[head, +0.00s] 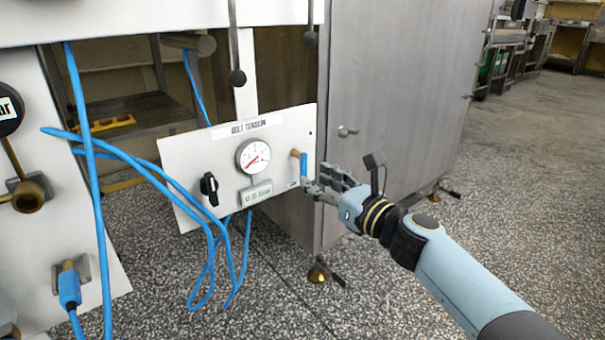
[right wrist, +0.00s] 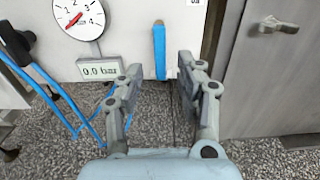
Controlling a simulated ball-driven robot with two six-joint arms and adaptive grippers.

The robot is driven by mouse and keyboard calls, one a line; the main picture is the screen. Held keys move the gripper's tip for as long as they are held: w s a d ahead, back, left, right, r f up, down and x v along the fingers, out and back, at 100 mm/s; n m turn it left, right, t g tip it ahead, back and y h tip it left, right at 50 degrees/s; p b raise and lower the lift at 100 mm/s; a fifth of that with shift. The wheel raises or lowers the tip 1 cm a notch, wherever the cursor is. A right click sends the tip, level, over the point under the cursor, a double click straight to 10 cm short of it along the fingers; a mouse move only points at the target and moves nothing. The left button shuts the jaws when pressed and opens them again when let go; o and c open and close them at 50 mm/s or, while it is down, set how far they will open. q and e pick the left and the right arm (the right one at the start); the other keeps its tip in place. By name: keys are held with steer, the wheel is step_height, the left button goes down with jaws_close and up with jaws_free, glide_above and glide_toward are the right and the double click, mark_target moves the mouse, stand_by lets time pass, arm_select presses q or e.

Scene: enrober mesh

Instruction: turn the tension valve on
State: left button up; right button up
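A white panel (head: 233,150) labelled "BELT TENSION" carries a round gauge (head: 253,156), a small display (head: 256,192), a black knob (head: 209,188) and, at its right side, a valve with a brass stem and a blue lever (head: 303,167). The lever points down. The display reads about 0.0 bar. My right gripper (head: 316,181) is open in front of the lever. In the right wrist view, the blue lever (right wrist: 159,52) shows between and beyond the open fingers (right wrist: 160,72); contact is not visible. My left gripper is not in view.
Blue hoses (head: 150,170) loop left of and below the panel. Another brass and blue fitting (head: 69,285) is at lower left. A grey metal cabinet (head: 400,80) with a door handle stands right behind the panel. The speckled floor (head: 520,170) is open at the right.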

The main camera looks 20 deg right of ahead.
mark_target(305, 173)
steer(key=x, duration=0.5)
steer(key=shift+w+f+b, duration=0.1)
steer(key=shift+b, duration=0.2)
jaws_close()
